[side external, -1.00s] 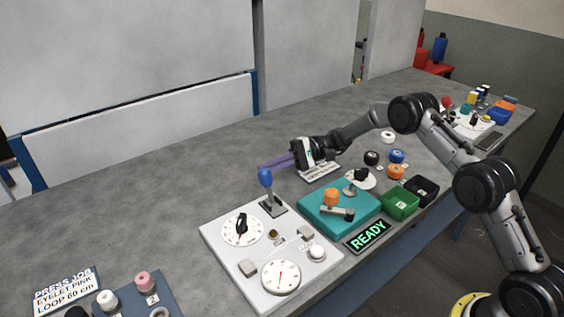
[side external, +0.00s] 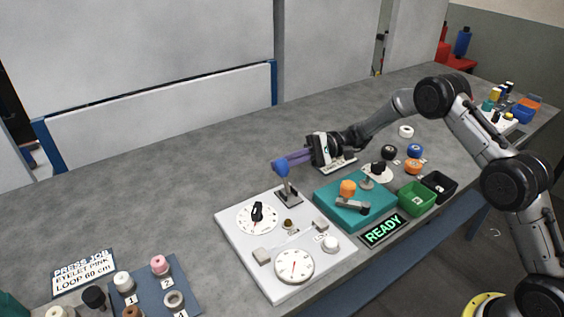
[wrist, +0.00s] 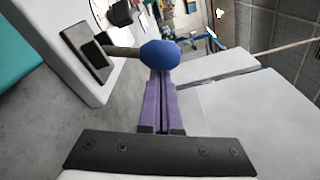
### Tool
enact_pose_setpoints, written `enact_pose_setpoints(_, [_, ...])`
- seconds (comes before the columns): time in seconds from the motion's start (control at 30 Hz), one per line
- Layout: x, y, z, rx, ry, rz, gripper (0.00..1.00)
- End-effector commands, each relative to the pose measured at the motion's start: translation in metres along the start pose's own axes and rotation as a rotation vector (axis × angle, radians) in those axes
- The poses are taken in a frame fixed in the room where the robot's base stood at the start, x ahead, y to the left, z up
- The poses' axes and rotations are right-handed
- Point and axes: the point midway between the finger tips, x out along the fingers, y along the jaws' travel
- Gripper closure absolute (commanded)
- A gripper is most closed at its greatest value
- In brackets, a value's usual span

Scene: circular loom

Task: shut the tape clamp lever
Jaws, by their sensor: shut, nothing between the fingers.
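A lever with a blue knob (side external: 280,167) stands nearly upright on a dark base at the back edge of a white panel (side external: 237,247). No label shows that it is the tape clamp lever. The blue knob also shows in the wrist view (wrist: 160,54), just beyond the purple fingertips. My gripper (side external: 287,162) is shut and empty, its fingers roughly level with the knob. In the wrist view my gripper (wrist: 160,76) points at the knob's lower side. The fingertips look very close to the knob; I cannot tell whether they touch.
The panel carries a black-knobbed dial (side external: 257,217), a gauge (side external: 294,265) and two grey blocks. A teal box (side external: 328,194) with an orange knob stands to its right, by a READY display (side external: 383,230). The table behind the panel is clear.

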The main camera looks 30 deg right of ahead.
Motion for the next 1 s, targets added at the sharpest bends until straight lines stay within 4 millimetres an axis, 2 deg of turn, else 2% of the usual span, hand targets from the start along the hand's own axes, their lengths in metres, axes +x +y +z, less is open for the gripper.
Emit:
enact_pose_setpoints(0.83, [-0.001, -0.003, 0.01, -0.261, -0.001, -0.037, 1.0])
enact_pose_setpoints(1.0, [-0.002, -0.004, 0.015, -0.262, -0.001, -0.037, 1.0])
